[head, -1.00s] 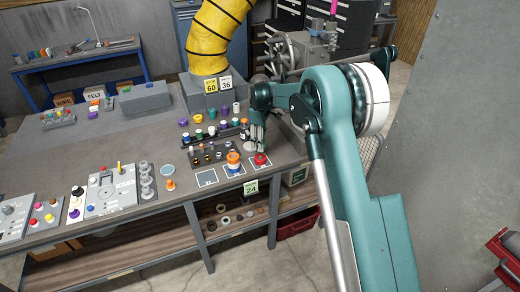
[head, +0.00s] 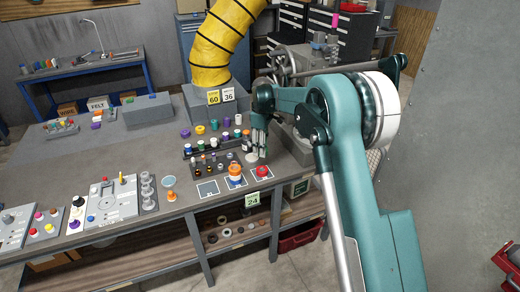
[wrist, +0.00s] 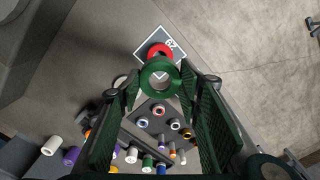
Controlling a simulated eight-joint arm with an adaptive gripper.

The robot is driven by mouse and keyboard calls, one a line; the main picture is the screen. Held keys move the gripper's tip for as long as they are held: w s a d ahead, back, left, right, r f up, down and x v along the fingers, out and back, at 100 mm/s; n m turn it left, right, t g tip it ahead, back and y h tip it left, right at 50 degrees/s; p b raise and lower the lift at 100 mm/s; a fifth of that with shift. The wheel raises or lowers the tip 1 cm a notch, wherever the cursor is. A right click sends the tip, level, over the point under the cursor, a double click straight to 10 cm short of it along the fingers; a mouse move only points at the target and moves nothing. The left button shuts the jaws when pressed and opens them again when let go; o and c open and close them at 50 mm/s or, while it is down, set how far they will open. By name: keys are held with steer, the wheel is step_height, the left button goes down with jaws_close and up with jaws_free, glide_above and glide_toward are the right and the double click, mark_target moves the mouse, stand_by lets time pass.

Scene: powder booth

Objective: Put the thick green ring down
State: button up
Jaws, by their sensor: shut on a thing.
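The thick green ring (wrist: 160,77) is between the fingertips of my gripper (wrist: 161,87) in the wrist view, its hole facing the camera. My gripper is shut on it. In the head view my gripper (head: 258,148) is over the right part of the bench, just behind the red ring, and the green ring cannot be made out there. The red ring (head: 262,171) lies on a marked square pad at the bench's front edge. In the wrist view the red ring (wrist: 160,50) shows just beyond the green ring, which partly covers it.
An orange and white stack (head: 235,172) stands on the pad left of the red ring. The pad (head: 207,189) further left looks empty. Dark racks with several small rings and pegs (head: 212,163) stand close behind. The bench's front edge is near.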

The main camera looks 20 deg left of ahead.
steer(key=shift+s+a, duration=0.1)
steer(key=s+a+f+b, duration=0.2)
steer(key=s+a, duration=1.7)
steer(key=shift+s+a+f, duration=0.3)
steer(key=shift+s+f, duration=0.05)
steer(key=shift+f, duration=0.1)
steer(key=shift+f, duration=3)
steer(key=shift+f, duration=1.9)
steer(key=shift+f, duration=0.15)
